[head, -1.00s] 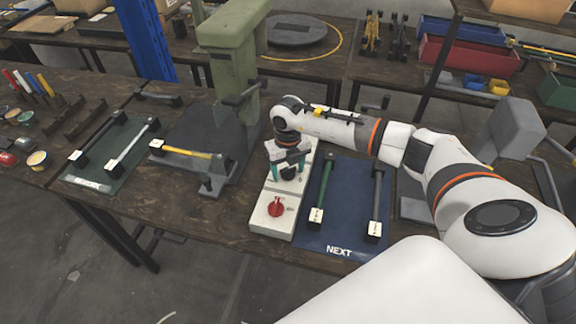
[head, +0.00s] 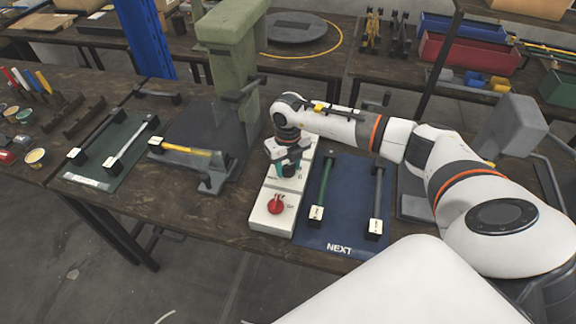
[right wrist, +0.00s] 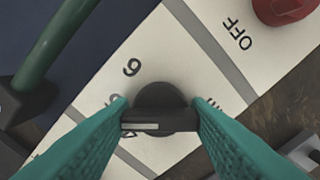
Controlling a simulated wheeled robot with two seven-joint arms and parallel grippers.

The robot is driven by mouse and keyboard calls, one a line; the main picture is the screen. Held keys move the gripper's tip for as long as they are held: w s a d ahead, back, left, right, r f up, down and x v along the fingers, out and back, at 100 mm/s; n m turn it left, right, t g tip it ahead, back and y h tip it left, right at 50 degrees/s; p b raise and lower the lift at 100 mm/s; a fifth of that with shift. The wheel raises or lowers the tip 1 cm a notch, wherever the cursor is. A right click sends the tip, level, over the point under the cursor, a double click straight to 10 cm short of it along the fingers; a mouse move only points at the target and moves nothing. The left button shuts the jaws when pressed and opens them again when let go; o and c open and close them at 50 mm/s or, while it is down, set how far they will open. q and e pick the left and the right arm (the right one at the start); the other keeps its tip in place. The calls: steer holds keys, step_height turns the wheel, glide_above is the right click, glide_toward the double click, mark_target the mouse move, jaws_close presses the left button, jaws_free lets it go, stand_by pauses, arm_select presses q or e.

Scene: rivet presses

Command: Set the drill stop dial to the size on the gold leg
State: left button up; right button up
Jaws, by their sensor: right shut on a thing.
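The drill stop dial is a dark round knob (right wrist: 160,95) on a pale control panel (head: 270,222). My right gripper (head: 289,168) reaches down over it, and its teal fingers (right wrist: 160,122) are shut on the dial from both sides. A pale line shows on the knob's grip bar. A numeral beside it reads as 6 or 9; other marks are partly hidden by the fingers. The gold leg (head: 188,150) lies on the grey press bed, with a white size tag (head: 156,144) at its left end, too small to read. My left gripper is out of view.
A red switch (head: 277,205) sits on the panel's near end. Right of the panel, a blue mat (head: 345,215) holds a green leg (head: 327,183) and a grey leg (head: 377,195). The green press column (head: 236,80) stands behind. A dark green mat (head: 105,178) lies at left.

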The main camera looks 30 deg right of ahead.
mark_target(288, 165)
steer(key=n+b, duration=0.4)
steer(key=n, duration=0.1)
steer(key=shift+f, duration=0.15)
steer(key=shift+n+b, duration=1.1)
steer(key=shift+n, duration=0.8)
steer(key=shift+r, duration=0.2)
steer(key=o, duration=1)
step_height(288, 165, up, 12)
steer(key=shift+b, duration=0.95)
